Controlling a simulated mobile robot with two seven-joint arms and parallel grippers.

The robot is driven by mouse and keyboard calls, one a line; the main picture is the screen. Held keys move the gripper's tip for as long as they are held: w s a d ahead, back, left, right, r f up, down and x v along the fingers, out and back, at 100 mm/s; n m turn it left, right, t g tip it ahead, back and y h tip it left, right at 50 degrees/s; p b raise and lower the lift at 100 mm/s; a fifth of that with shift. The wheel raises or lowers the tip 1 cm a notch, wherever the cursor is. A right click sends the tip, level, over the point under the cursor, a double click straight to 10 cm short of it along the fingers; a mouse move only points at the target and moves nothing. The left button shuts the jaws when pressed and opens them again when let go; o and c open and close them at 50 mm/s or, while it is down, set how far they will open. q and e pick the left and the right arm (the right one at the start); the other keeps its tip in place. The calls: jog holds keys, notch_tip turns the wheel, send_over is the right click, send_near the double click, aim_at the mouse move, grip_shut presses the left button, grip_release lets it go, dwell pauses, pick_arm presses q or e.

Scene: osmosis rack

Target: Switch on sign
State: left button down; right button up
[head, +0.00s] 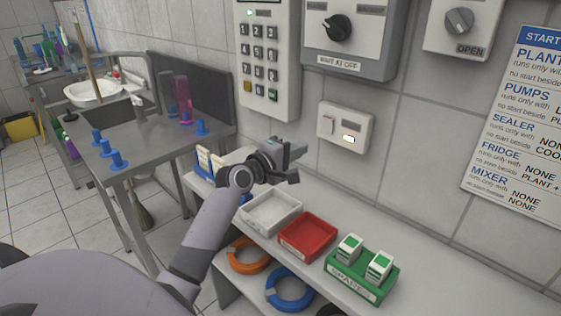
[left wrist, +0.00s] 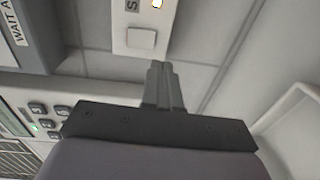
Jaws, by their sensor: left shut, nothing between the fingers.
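A small pale wall box (head: 345,128) sits below the large rotary switch, with a square rocker or button (head: 328,124) on its left and a small lit lamp (head: 349,139) on its right. In the left wrist view the same button (left wrist: 141,39) and the glowing lamp (left wrist: 157,4) show, with a label between them of which only a letter S is readable. My left gripper (head: 298,150) is shut and empty, in front of the wall, below and left of the box. Its fingertips (left wrist: 160,68) appear just short of the button in the wrist view; contact cannot be told. My right gripper is not in view.
A keypad (head: 266,60), a rotary switch box (head: 350,35) and another knob panel (head: 460,22) are on the wall. Below my arm, a shelf holds a white tray (head: 247,218), a red tray (head: 310,251) and a green holder (head: 343,283). A sign (head: 520,120) hangs at right.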

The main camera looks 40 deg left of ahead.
pick_arm(q)
jog(key=shift+s+a+f, duration=0.15)
jog(key=shift+s, duration=1.2)
jog(key=shift+s+a+f, duration=0.1)
jog(key=shift+s, duration=1.25)
